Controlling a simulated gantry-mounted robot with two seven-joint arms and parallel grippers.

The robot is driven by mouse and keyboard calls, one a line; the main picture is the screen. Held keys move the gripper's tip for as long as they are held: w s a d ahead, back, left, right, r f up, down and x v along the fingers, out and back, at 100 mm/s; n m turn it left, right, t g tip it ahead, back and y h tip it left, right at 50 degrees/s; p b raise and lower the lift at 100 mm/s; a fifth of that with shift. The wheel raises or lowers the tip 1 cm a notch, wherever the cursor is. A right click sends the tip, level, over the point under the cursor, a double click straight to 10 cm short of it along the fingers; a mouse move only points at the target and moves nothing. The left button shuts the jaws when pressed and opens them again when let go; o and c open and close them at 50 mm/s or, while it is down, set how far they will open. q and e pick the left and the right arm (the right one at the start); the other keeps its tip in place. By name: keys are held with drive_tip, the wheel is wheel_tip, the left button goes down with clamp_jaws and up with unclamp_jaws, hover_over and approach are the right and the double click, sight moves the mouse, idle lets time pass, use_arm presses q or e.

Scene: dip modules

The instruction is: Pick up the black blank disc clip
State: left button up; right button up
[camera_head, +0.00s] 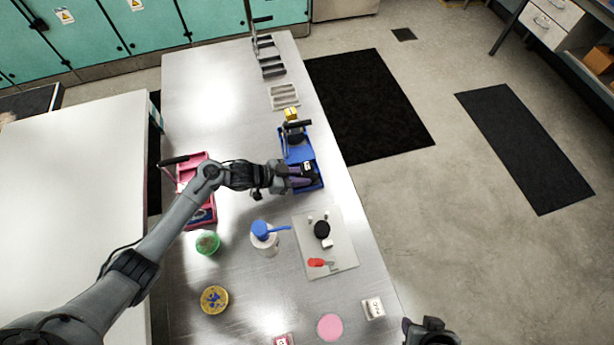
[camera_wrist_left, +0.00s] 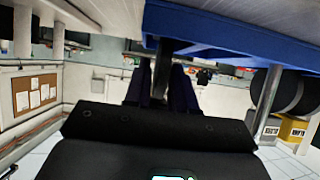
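My left gripper (camera_head: 303,178) is at the near half of a blue tray (camera_head: 310,150), low over it. In the left wrist view its two dark purple fingers (camera_wrist_left: 160,88) stand on either side of a dark upright post (camera_wrist_left: 160,65). I cannot tell whether they touch it or what the post belongs to. A black round piece (camera_head: 296,138) with a dark handle is in the far half of the tray. A black disc (camera_head: 322,229) lies on a grey mat. I cannot tell which is the blank disc clip. My right gripper (camera_head: 430,330) is at the bottom edge, its fingers unclear.
A red tray (camera_head: 209,212) lies under my left forearm. A blue-topped bottle (camera_head: 265,240), green container (camera_head: 207,243), yellow dish (camera_head: 214,299) and pink disc (camera_head: 330,327) stand on the metal table. The grey mat (camera_head: 341,258) also holds a red-handled tool (camera_head: 318,262).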

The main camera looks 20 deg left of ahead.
use_arm(q)
drive_tip(key=shift+x, duration=1.2)
drive_tip(key=shift+c, duration=0.3)
clamp_jaws()
drive_tip(key=shift+r, duration=0.15)
